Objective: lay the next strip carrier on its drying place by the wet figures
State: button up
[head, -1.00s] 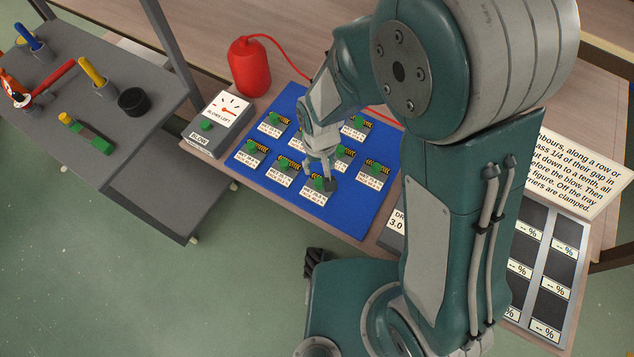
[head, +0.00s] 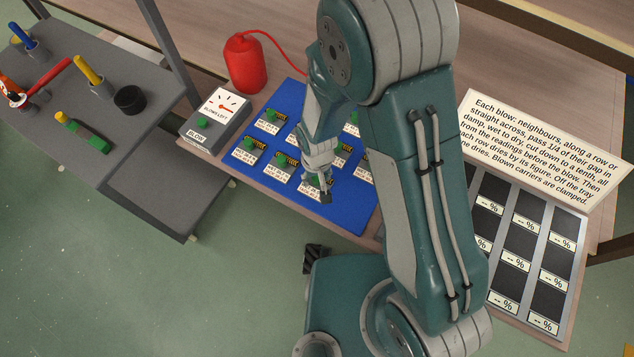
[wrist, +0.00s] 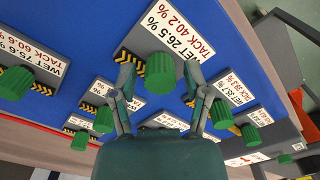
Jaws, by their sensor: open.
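Several grey strip carriers with green knobs and wet and tack labels stand in rows on a blue mat (head: 345,222). My gripper (head: 321,190) is low over the front carrier (head: 309,193). I cannot tell whether the fingers touch the knob. A drying tray (head: 570,268) at the right has dark places marked "-- %"; those in view look empty. My arm hides some carriers and part of the tray.
A blow box with a dial (head: 217,118) and a red bottle (head: 245,64) with a hose stand beside the mat. A rule sign (head: 545,150) stands behind the tray. A grey cart (head: 110,155) with tools is at the left. Neighbouring carriers stand close around my gripper.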

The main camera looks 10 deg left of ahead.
aim_at(317, 177)
grip_shut()
jog(key=shift+r, duration=1.5)
